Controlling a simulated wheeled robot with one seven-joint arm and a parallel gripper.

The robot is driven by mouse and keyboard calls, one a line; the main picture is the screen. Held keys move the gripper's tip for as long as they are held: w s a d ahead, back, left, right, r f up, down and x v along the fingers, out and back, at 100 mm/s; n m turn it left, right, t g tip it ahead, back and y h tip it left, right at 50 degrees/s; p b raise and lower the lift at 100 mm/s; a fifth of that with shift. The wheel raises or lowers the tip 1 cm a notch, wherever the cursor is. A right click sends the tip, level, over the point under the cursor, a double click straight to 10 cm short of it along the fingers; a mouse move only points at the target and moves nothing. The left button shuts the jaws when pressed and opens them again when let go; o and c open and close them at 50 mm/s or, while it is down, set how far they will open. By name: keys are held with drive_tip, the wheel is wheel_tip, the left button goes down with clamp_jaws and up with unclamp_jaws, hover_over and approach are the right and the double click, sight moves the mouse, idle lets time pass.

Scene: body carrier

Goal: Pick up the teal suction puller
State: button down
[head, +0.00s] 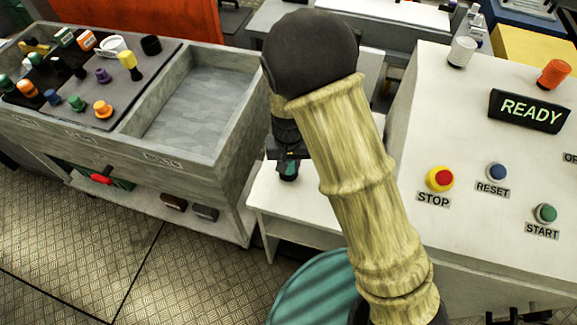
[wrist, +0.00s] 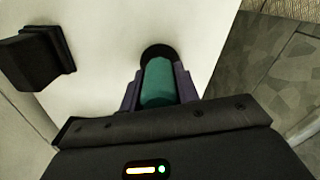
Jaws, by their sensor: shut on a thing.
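The teal suction puller (head: 289,168) is below my gripper (head: 287,157) at the white table in the middle of the head view. In the wrist view the teal suction puller (wrist: 158,80) sits between the two dark fingers of my gripper (wrist: 158,93), which are shut on its teal body. A black round end shows at its far side. I cannot tell whether the puller touches the white surface or is held just above it. My arm hides part of the table in the head view.
The white table (head: 267,200) is otherwise mostly bare. A black block (wrist: 36,60) stands at the left in the wrist view. A grey workbench (head: 205,100) with several coloured knobs and an empty bay is on the left. A white console (head: 470,130) with a READY display is on the right.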

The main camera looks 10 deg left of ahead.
wheel_tip(320, 180, up, 8)
drive_tip(key=shift+r, duration=0.2)
idle(0.4)
idle(0.4)
drive_tip(key=c, duration=1.6)
unclamp_jaws()
clamp_jaws()
